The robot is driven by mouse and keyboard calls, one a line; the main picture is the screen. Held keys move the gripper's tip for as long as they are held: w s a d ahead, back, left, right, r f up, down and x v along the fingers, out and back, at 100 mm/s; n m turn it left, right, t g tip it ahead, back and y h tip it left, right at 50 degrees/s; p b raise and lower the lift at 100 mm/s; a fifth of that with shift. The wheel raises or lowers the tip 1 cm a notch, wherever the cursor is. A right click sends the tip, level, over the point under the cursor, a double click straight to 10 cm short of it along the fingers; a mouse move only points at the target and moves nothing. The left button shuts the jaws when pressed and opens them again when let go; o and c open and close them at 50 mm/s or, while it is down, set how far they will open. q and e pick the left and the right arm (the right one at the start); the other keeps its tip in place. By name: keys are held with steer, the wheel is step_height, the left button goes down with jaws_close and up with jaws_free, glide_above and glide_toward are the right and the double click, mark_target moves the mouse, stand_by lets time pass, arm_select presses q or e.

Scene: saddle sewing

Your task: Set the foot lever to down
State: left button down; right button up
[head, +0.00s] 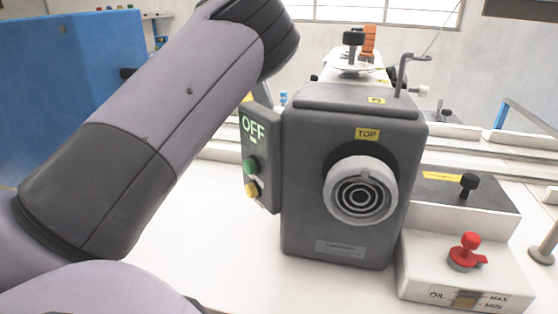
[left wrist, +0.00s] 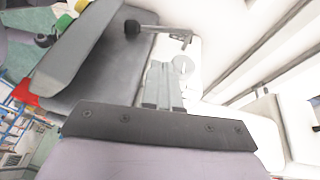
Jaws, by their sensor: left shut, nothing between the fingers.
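A short metal lever with a black ball knob (left wrist: 133,27) sticks out beside the grey machine body in the left wrist view; it looks like the foot lever, but I cannot be sure. Its stem runs sideways to a small metal bracket. My left gripper (left wrist: 166,66) is shut and empty, just below the lever in that picture and apart from the knob. The grey sewing machine (head: 310,190) stands upright in the head view. My left arm reaches up past its left side, and that gripper is out of the head view. My right gripper is in neither view.
The control box (head: 253,140) reads OFF and has green and yellow buttons. A handwheel (head: 361,190) marked TOP faces me. An oil unit with a red knob (head: 470,240) stands at right. The white table (head: 235,240) is clear at the machine's left. A blue cabinet (head: 70,80) is at left.

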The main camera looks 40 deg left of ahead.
arm_select(q)
steer(key=s+x, duration=0.1)
steer(key=x, duration=1.1)
steer(key=shift+b, duration=0.4)
steer(key=shift+f, duration=0.1)
